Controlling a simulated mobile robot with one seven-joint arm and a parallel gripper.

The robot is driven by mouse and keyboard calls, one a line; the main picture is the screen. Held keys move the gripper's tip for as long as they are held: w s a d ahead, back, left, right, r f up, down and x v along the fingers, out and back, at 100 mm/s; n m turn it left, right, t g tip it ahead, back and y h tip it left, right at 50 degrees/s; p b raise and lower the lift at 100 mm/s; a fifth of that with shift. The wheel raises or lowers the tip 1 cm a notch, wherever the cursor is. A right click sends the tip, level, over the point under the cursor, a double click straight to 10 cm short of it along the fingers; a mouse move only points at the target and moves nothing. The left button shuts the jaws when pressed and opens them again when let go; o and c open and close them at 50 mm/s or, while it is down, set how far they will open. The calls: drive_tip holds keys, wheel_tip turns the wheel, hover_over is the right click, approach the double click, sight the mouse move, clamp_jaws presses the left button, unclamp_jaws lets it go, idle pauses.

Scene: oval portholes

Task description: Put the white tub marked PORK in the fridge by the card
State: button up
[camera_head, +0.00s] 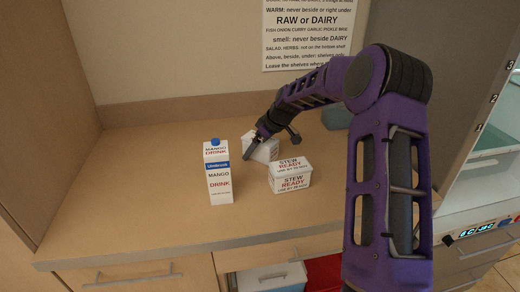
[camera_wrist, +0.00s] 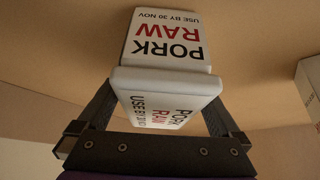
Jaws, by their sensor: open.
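The white tub marked PORK (camera_head: 264,152) stands on the counter, partly hidden behind my arm. In the wrist view the tub (camera_wrist: 165,48) reads PORK RAW, USE BY 30 NOV, upside down. My gripper (camera_wrist: 156,98) is open, with one finger on each side of the tub; I cannot tell if they touch it. In the head view my gripper (camera_head: 268,142) is over the tub. The card (camera_head: 310,35) on the wall says RAW or DAIRY, smell never beside DAIRY, and more; its top is cut off. The fridge (camera_head: 490,150) stands open at right, shelves numbered 1 to 3.
A white tub marked STEW READY (camera_head: 290,182) stands close in front of the pork tub. A MANGO DRINK carton (camera_head: 218,175) stands to its left. A grey-green object (camera_head: 337,117) is behind my arm. The counter's left side (camera_head: 130,190) is clear.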

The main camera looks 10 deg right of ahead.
clamp_jaws()
idle(0.5)
drive_tip(key=shift+r, duration=0.15)
